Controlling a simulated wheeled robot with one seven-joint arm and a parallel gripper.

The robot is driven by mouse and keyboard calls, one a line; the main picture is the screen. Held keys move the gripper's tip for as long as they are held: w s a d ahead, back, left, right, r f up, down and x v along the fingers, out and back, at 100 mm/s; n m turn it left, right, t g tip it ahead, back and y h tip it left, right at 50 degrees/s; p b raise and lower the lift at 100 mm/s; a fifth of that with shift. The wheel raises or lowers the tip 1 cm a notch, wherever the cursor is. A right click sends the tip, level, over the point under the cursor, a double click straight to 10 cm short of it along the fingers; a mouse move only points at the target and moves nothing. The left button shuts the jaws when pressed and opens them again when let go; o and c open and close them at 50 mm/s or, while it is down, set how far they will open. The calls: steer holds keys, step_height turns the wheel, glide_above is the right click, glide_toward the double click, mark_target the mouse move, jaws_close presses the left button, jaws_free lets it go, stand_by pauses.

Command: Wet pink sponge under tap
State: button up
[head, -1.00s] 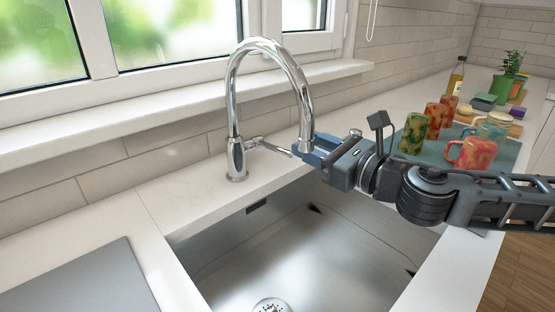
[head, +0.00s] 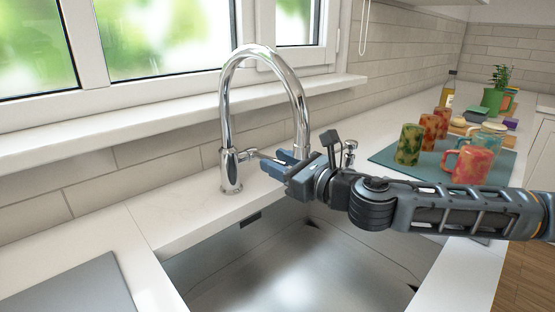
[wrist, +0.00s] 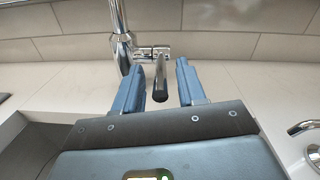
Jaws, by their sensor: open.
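The chrome gooseneck tap (head: 231,170) stands behind the sink, its spout arching over to the right. Its side lever (head: 250,154) points right toward my gripper. My gripper (head: 280,163) is open and empty beside the tap, behind the spout's end. In the wrist view, the tap's lever (wrist: 161,84) with a dark tip lies in the gap between the two blue fingers of my gripper (wrist: 160,66), apparently touching neither. I cannot make out a pink sponge in either view. No running water shows.
The steel sink (head: 270,270) lies below my arm. A small chrome fixture (head: 349,152) stands right of the gripper. Farther right, a teal mat (head: 388,160) bears several mugs (head: 470,165). A grey board (head: 75,290) lies at the left.

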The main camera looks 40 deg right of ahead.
steer(key=shift+w, duration=0.3)
jaws_close()
stand_by(0.6)
